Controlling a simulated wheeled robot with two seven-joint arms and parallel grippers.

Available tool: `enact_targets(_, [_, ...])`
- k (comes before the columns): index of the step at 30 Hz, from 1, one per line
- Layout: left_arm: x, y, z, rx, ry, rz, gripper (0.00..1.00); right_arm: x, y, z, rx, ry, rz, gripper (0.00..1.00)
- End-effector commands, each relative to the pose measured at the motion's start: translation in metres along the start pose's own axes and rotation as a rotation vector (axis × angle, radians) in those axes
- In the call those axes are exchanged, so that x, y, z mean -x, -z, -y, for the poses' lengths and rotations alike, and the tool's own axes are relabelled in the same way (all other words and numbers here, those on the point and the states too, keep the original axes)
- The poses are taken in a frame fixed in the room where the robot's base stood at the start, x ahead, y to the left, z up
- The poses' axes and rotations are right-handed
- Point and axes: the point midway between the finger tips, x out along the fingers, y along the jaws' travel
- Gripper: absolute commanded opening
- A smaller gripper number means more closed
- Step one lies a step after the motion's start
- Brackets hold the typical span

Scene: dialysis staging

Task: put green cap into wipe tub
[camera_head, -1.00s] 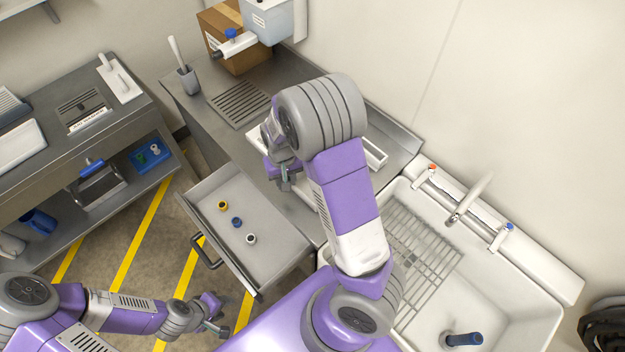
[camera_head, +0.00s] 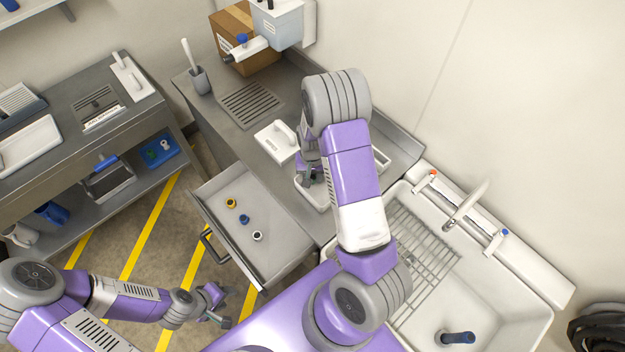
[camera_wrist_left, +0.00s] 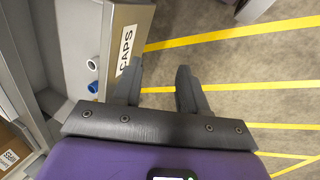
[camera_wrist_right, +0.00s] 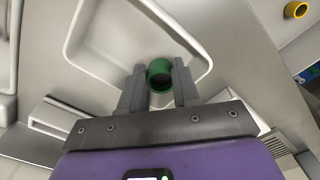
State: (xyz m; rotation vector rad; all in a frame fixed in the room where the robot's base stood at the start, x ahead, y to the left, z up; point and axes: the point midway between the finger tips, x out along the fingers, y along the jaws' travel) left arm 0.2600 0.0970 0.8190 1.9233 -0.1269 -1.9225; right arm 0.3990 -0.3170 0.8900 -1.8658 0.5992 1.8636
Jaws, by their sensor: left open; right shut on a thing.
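The green cap (camera_wrist_right: 160,76) is held between the fingers of my right gripper (camera_wrist_right: 158,85) in the right wrist view. That gripper is over the near part of the white wipe tub (camera_wrist_right: 128,30), whose open inside shows beyond the cap. In the head view my right gripper (camera_head: 312,178) points down over the tub (camera_head: 314,198), and my arm hides much of the tub. The cap cannot be made out there. My left gripper (camera_head: 222,306) is open and empty beside the open drawer, and its spread fingers (camera_wrist_left: 157,86) show in the left wrist view.
An open drawer (camera_head: 275,258) labelled CAPS holds a yellow cap (camera_head: 230,203), a blue cap (camera_head: 244,219) and a white cap (camera_head: 257,236). A white lid with a handle (camera_head: 277,141) lies on the counter left of the tub. A sink (camera_head: 505,285) is at right.

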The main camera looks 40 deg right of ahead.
Motion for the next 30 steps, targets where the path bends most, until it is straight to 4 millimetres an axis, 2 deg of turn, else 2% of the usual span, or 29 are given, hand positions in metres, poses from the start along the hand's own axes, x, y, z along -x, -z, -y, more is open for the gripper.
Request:
enact_targets(1, [-0.002,0.000,0.001,0.000,0.000,0.000,0.43,-0.010,-0.001,-0.001,-0.001,-0.002,0.003,0.03])
enact_targets(4, [-0.003,0.000,0.001,0.000,0.000,0.000,0.43,-0.022,0.000,-0.001,-0.001,-0.002,0.002,0.03])
enact_targets(16, [-0.006,0.000,0.002,0.000,0.000,0.000,0.43,-0.028,0.000,0.000,0.000,-0.001,0.000,0.03])
enact_targets(17, [-0.005,0.000,0.002,0.000,0.000,0.000,0.43,-0.027,0.000,0.000,0.000,-0.001,0.000,0.36])
enact_targets(18, [-0.005,0.000,0.002,0.000,0.000,0.000,0.43,-0.027,0.000,0.000,0.000,-0.001,0.000,0.42])
enact_targets(26, [-0.005,0.000,0.002,0.000,0.000,0.000,0.43,-0.026,0.000,0.000,0.000,-0.001,0.000,0.42])
enact_targets(30, [0.000,0.000,0.000,0.000,0.000,0.000,0.43,-0.020,0.000,0.000,0.000,0.000,-0.001,0.42])
